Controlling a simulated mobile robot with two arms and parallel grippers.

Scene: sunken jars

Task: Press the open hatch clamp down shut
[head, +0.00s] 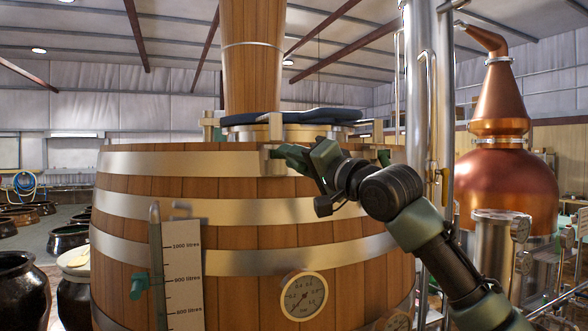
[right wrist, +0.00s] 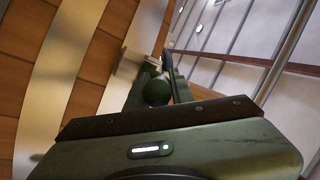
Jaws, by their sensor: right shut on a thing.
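The hatch clamp (head: 267,160) is a pale metal bracket at the top front rim of the wooden vat, below the dark hatch lid (head: 290,117). My right gripper (head: 290,156) reaches in from the right and is shut on the clamp's green handle, which my fingers partly hide. In the right wrist view, a rounded green handle end (right wrist: 157,91) sits between my fingers, with the pale metal of the clamp (right wrist: 128,66) beyond. I cannot tell the clamp's exact angle. My left gripper is not in view.
The banded wooden vat (head: 225,208) fills the middle, with a level scale (head: 182,270), a round gauge (head: 304,298) and a teal valve (head: 139,284) on its front. Steel pipes (head: 421,80) and a copper still (head: 505,180) stand right. Dark jars (head: 22,290) stand left.

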